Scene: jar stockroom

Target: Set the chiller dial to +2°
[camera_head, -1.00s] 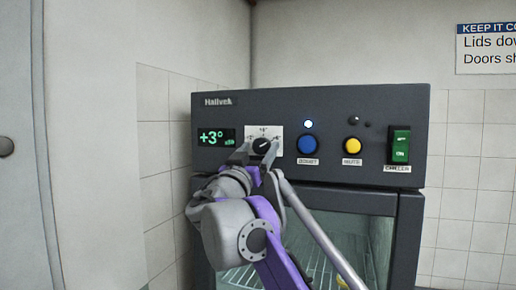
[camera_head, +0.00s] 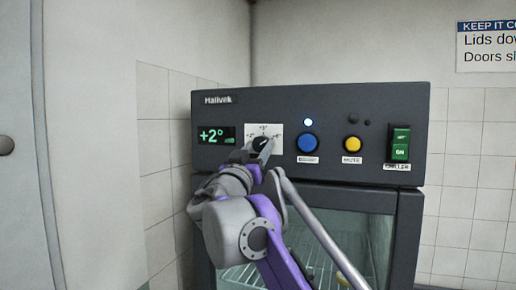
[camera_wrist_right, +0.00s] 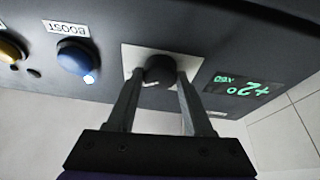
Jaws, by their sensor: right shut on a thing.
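The chiller dial (camera_head: 260,143) is a black round knob on a white scale plate on the dark front panel of the chiller (camera_head: 330,105). The green display (camera_head: 216,135) left of it reads +2°. My right gripper (camera_head: 257,149) is shut on the dial, with one finger on each side. The right wrist view also shows the dial (camera_wrist_right: 160,68) between the fingers of my right gripper (camera_wrist_right: 160,78), and the display (camera_wrist_right: 243,90) reading +2°. The fingers cover part of the scale plate. My left gripper is not in view.
The glass chiller door (camera_head: 355,235) is below the panel. Tiled wall (camera_head: 470,185) stands behind.

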